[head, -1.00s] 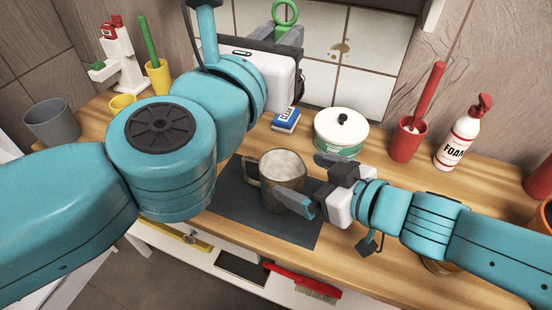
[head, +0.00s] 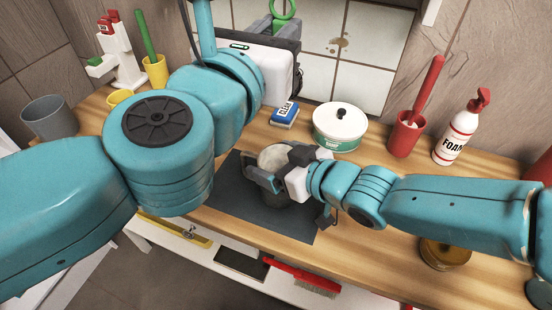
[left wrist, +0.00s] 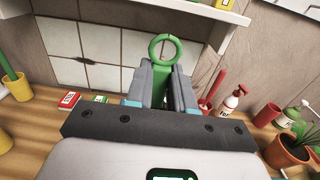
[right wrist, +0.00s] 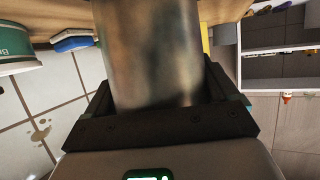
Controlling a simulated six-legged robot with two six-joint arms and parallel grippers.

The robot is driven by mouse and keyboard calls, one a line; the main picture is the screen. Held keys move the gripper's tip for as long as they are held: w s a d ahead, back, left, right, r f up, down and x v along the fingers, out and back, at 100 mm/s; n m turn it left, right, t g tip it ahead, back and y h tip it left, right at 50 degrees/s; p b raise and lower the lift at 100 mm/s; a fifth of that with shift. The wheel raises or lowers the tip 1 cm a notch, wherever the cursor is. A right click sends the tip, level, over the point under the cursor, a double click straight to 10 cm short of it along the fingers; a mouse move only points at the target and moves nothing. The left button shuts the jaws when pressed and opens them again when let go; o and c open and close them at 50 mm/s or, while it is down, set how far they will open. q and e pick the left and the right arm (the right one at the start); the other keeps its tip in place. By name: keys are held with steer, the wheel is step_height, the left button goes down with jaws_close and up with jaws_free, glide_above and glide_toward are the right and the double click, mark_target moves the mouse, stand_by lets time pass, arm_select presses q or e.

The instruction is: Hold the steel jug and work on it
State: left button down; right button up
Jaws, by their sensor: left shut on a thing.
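The steel jug (head: 276,201) stands on the dark mat (head: 230,192), partly hidden behind my right gripper (head: 272,168). In the right wrist view the worn grey jug wall (right wrist: 150,55) fills the space between the fingers. The right fingers are spread on either side of it; whether both touch it is unclear. My left gripper (left wrist: 160,92) is shut on a green ring-topped thing (left wrist: 154,64), held up high in front of the white tiles. It also shows at the top of the head view (head: 284,22). The jug's handle is hidden in the head view.
Behind the jug are a blue box (head: 285,112) and a white-lidded tub (head: 338,128). A red holder (head: 405,135) and a foam bottle (head: 456,135) stand to the right. A grey cup (head: 50,119) is at far left. A red brush (head: 300,277) lies below the counter edge.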

steer(key=o, duration=0.8)
steer(key=v, duration=1.2)
